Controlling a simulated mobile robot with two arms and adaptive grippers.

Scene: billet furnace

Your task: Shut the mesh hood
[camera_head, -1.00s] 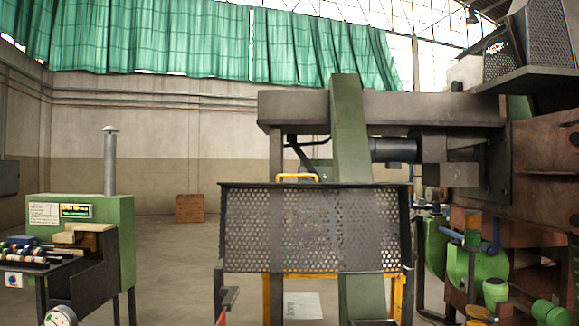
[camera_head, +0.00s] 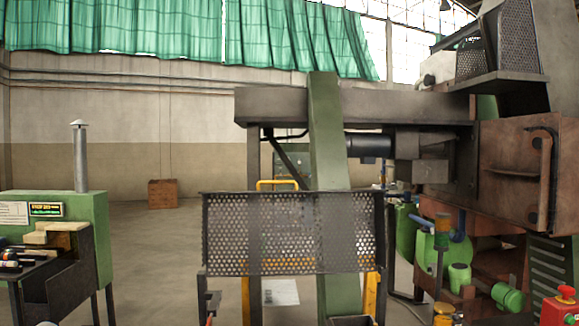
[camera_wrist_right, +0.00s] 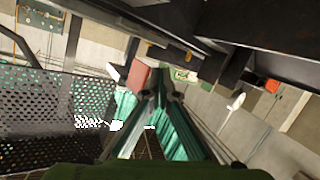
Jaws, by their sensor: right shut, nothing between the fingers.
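A dark perforated mesh panel (camera_head: 290,235), which I take to be the mesh hood, stands upright at the middle of the head view. A yellow handle (camera_head: 278,184) shows at its top edge. A mesh panel (camera_wrist_right: 55,110) also fills the left side of the right wrist view. My right gripper (camera_wrist_right: 158,80) is shut and empty, with its fingertips together, to the right of that mesh in the picture. I cannot tell whether it touches anything. Neither gripper shows in the head view.
A green post (camera_head: 328,140) and a dark horizontal beam (camera_head: 270,105) stand behind the panel. The rusty furnace body (camera_head: 515,170) and green pumps (camera_head: 430,250) crowd the right. A green bench machine (camera_head: 75,210) stands at left. Floor between it and the panel is clear.

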